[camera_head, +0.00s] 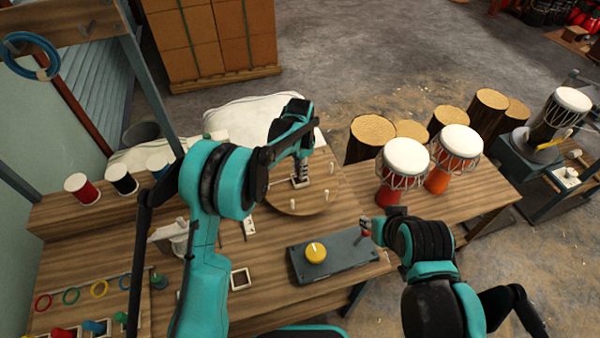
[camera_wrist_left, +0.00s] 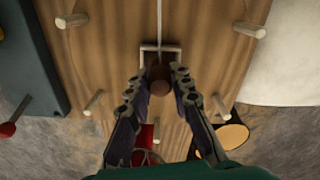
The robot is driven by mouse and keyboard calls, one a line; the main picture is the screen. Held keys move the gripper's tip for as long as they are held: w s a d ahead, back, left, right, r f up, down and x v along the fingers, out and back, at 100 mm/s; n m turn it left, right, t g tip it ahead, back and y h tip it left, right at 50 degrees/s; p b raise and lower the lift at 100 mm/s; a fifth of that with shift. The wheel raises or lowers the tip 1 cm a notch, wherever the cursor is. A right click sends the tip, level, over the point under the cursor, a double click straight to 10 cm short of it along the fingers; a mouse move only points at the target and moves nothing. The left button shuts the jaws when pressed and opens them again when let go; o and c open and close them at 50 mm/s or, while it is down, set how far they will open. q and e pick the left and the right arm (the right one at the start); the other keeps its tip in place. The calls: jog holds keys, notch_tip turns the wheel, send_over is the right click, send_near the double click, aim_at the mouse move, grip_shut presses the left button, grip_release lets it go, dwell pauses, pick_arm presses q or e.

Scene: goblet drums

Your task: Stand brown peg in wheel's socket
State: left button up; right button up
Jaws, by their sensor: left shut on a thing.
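The wheel (camera_head: 322,204) is a round wooden disc with several pale pegs, lying on the bench; its bare wood also fills much of the left wrist view (camera_wrist_left: 110,50). The brown peg (camera_wrist_left: 159,84) is between my left fingertips, seen nearly end-on. My left gripper (camera_head: 299,178) is shut on it over the wheel. A pale square socket frame (camera_wrist_left: 160,47) shows right at the peg in the left wrist view; I cannot tell whether the peg's lower end is inside it. My right gripper (camera_head: 374,230) is near a red-knobbed lever (camera_head: 364,229); its fingers are unclear.
A dark box with a yellow knob (camera_head: 316,252) stands at the bench front. Two white-topped drums (camera_head: 404,157) stand right of the wheel. Spools (camera_head: 82,188) and coloured rings (camera_head: 71,295) are at the left. Pale pegs (camera_wrist_left: 244,30) stick up around the socket.

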pick_arm(q)
jog(key=shift+f, duration=0.6)
jog(key=shift+f, duration=0.15)
jog(key=o, duration=0.9)
jog(key=shift+o, duration=0.2)
